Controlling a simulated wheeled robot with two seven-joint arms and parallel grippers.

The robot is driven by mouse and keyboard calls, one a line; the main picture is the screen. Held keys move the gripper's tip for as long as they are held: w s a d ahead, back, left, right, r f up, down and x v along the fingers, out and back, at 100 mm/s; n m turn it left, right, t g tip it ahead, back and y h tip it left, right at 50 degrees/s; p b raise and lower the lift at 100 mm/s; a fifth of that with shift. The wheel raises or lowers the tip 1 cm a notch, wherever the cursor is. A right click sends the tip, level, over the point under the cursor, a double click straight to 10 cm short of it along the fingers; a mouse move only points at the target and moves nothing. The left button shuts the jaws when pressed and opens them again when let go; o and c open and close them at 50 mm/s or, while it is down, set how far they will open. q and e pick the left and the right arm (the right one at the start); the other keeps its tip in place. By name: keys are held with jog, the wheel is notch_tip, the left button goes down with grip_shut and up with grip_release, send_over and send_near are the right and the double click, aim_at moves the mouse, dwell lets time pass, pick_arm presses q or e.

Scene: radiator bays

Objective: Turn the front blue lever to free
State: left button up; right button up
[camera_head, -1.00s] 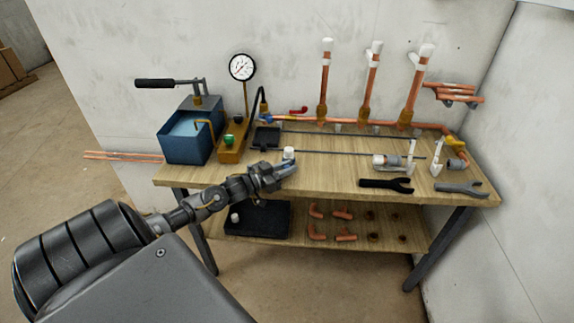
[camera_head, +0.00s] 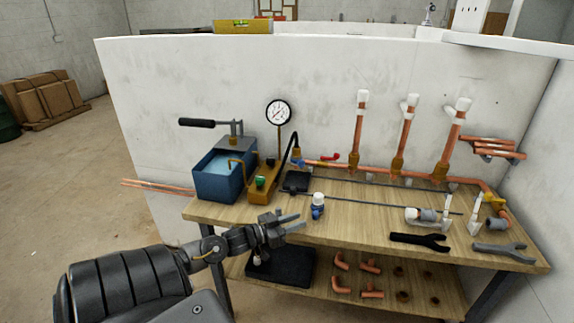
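A small upright fitting (camera_head: 318,206) with a white cap and a blue lower part stands on the bench near its front edge. Another blue piece (camera_head: 296,154) is at the left end of the copper pipe, where the black hose arrives. I cannot tell for sure which blue part is the front lever, or its setting. My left gripper (camera_head: 296,223) is at the bench's front edge, left of and slightly below the white-capped fitting in the picture. Its two fingers are apart, with nothing between them, and it appears clear of the fitting. My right gripper is out of view.
A blue tank pump (camera_head: 224,180) and a gauge (camera_head: 278,113) stand at the left. A red lever (camera_head: 331,158) and upright copper pipes (camera_head: 360,130) are behind. A black wrench (camera_head: 420,241) lies right. A lower shelf (camera_head: 430,298) holds copper elbows.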

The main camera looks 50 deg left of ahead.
pick_arm(q)
jog(key=shift+v, duration=1.55)
jog(key=shift+w+r, duration=0.1)
jog(key=shift+r, duration=0.05)
jog(key=shift+c, duration=1.2)
jog(key=shift+m+t+h, duration=0.3)
jog(key=shift+t, duration=0.4)
jog(key=w+r, duration=0.2)
jog(key=r, duration=0.1)
jog(key=w+r, duration=0.1)
jog(key=r, duration=0.1)
jog(key=shift+w+r, duration=0.25)
grip_shut()
jog(key=w+d+r+m+g+h+p, duration=0.2)
jog(key=w+d+r+m+g+h, duration=0.15)
jog(key=w+d+r, duration=0.65)
jog(key=w+d+r+m+g+h+p, duration=0.2)
jog(key=w+d+r+m+g+h, duration=0.15)
jog(key=w+d+r, duration=0.45)
jog(key=s+a+f+n+g+y, duration=0.3)
jog(key=s+a+f+g+y, duration=0.5)
jog(key=a+f, duration=0.4)
jog(key=shift+s+a+n+g+y, duration=0.3)
jog(key=shift+s+a+y, duration=0.25)
jog(key=shift+a+y, duration=0.45)
